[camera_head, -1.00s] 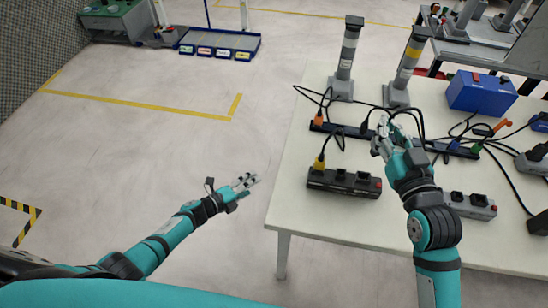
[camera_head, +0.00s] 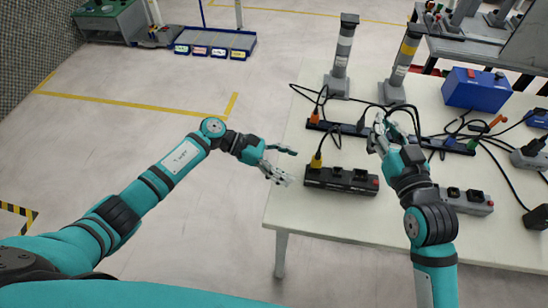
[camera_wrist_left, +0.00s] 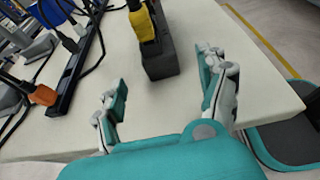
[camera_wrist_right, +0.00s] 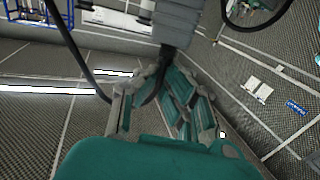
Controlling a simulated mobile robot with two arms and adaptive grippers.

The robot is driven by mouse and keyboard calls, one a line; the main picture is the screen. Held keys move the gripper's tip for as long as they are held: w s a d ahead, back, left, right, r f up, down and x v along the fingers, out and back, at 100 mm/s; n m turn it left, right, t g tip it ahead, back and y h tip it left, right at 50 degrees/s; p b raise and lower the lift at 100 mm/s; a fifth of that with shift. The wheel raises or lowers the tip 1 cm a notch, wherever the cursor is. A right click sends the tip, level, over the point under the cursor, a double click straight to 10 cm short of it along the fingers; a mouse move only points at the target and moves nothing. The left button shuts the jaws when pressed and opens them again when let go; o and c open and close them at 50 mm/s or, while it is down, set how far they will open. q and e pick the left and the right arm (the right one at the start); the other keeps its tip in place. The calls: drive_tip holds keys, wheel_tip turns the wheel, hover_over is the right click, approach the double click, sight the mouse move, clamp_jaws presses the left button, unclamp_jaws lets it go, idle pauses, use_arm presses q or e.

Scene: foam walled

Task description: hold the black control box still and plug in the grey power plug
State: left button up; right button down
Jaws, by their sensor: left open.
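The black control box (camera_head: 341,179) lies on the near left part of the white table. A yellow plug (camera_head: 316,160) stands in its left end, and a red button is at its right end. My left gripper (camera_head: 286,167) is open just left of the box, its fingers pointing at it; in the left wrist view the box (camera_wrist_left: 160,62) lies ahead between the fingertips, apart from them. My right gripper (camera_head: 383,127) is above the table, behind and right of the box. A black cable runs to its fingers in the right wrist view (camera_wrist_right: 162,92).
A black power strip (camera_head: 350,130) with an orange plug lies behind the box. Two grey towers (camera_head: 341,58) stand behind it. A grey socket box (camera_head: 466,202) is right of my right arm, a blue case (camera_head: 475,90) at the back. Loose cables cover the right side.

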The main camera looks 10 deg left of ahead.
sight(311, 174)
use_arm(q)
drive_tip(key=x, duration=0.7)
drive_tip(key=shift+d, duration=0.15)
drive_tip(key=shift+c, duration=0.3)
drive_tip(key=c, duration=1.4)
use_arm(e)
drive_tip(key=shift+m+h, duration=0.3)
